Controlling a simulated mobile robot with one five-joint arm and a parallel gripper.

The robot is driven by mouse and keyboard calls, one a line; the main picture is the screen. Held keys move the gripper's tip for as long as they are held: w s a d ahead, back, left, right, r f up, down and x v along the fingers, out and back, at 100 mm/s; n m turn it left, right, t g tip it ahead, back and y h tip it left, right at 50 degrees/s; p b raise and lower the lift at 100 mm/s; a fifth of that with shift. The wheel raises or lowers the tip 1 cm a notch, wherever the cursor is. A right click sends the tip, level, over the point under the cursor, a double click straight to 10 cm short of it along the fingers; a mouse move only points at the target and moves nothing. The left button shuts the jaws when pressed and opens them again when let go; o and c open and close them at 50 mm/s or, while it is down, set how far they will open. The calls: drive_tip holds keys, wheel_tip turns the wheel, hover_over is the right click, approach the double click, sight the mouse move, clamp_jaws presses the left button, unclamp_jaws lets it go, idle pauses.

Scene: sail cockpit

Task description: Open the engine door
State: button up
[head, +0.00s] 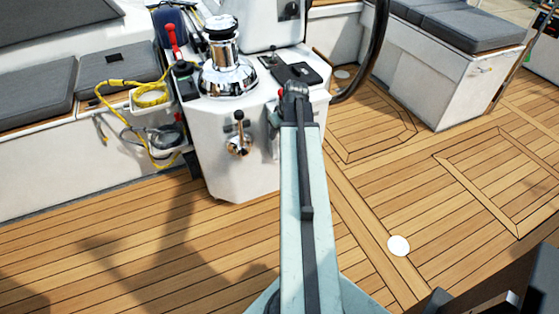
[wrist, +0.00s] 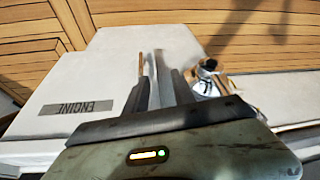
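The engine door shows in the wrist view as a pale panel (wrist: 62,88) on the white console, with a grey ENGINE label (wrist: 77,106) that reads upside down. My gripper (wrist: 162,85) is right of the label, close to the console. Its dark fingers stand apart with a pale strip between them. I cannot tell whether they hold that strip or whether it is just the surface behind. In the head view my arm reaches to the right side of the white console (head: 215,120) and hides the gripper, the label and most of the door.
A chrome throttle lever (head: 238,143) sits on the console, and also shows right of my fingers in the wrist view (wrist: 208,80). A chrome winch (head: 222,65), yellow rope (head: 150,97) and dark steering wheel (head: 370,55) are nearby.

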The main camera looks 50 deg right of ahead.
drive_tip(key=d+f+b, duration=0.1)
drive_tip(key=f+b, duration=0.1)
drive_tip(key=w+d+f+b, duration=0.1)
drive_tip(key=f+b, duration=0.2)
drive_tip(key=d+f+b, duration=0.1)
drive_tip(key=f+b, duration=0.1)
drive_tip(key=f, duration=0.1)
drive_tip(key=shift+w+d+f, duration=0.15)
drive_tip(key=shift+d+f, duration=0.1)
drive_tip(key=shift+r, duration=0.1)
clamp_jaws()
idle(1.1)
